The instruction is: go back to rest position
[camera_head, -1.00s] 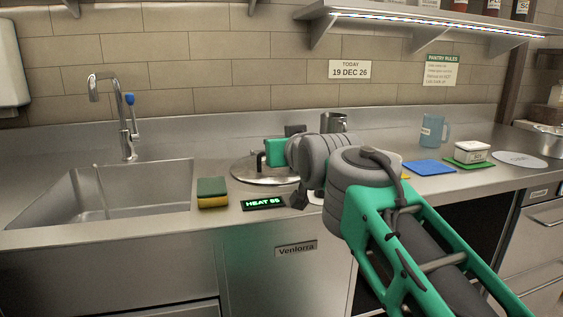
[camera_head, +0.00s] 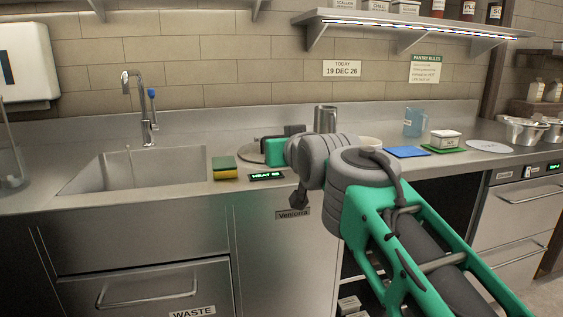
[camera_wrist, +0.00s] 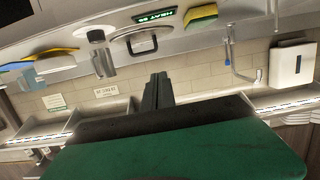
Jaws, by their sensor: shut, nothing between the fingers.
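My gripper (camera_wrist: 158,90) shows in the wrist view as two dark fingers pressed together with nothing between them. It points toward the tiled wall and is clear of objects. In the head view my arm reaches up over the counter front; its green hand part (camera_head: 274,151) shows beside the grey wrist, and the fingertips cannot be made out there. A round metal lid (camera_head: 249,157) lies on the counter behind the hand, partly hidden. Its dark handle (camera_wrist: 142,42) shows in the wrist view, which is upside down.
The counter (camera_head: 190,138) holds a sponge (camera_head: 224,168), a heat display (camera_head: 267,176), a metal cup (camera_head: 325,119), a blue mat (camera_head: 407,152), a white tub (camera_head: 445,139) and a blue jug (camera_head: 414,121). A sink (camera_head: 140,172) is at left. A shelf (camera_head: 410,24) hangs above.

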